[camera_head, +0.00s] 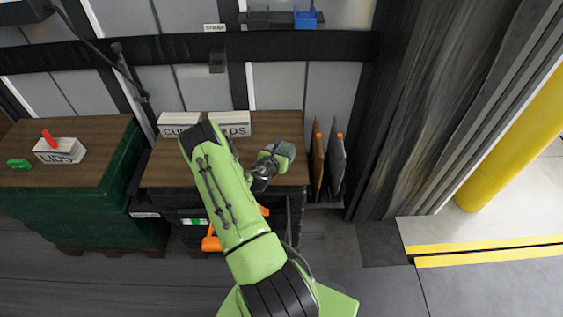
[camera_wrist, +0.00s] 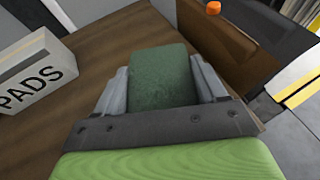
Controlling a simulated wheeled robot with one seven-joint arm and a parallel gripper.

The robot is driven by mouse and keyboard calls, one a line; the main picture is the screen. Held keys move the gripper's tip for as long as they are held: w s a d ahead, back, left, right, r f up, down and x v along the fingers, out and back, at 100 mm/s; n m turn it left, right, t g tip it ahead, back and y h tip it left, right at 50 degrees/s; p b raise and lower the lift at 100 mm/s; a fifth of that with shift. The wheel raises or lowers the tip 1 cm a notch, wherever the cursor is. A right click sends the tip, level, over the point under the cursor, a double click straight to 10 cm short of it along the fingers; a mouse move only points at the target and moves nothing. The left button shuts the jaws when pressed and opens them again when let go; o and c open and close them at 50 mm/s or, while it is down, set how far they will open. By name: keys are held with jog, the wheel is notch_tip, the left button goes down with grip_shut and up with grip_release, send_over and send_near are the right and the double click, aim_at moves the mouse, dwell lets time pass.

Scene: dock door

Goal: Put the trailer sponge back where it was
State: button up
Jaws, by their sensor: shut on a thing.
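The sponge, a dark green block (camera_wrist: 162,78), is between the two grey fingers of my gripper (camera_wrist: 160,92). In the head view the sponge (camera_head: 286,149) shows as a small green patch at the end of my gripper (camera_head: 272,157). My gripper is shut on it over the right part of the brown table top (camera_head: 165,172). I cannot tell whether the sponge touches the table. My arm hides part of the table.
A white PADS box (camera_wrist: 35,72) stands left of my gripper; another white box (camera_head: 180,125) is beside it. Upright panels (camera_head: 336,160) stand at the table's right edge. Farther left, a LIDS box (camera_head: 60,151) and a green item (camera_head: 19,163) lie on another table.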

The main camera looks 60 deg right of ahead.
notch_tip(320, 180, down, 4)
jog(key=shift+r+b, duration=0.1)
jog(key=shift+b, duration=0.4)
jog(key=o, duration=1)
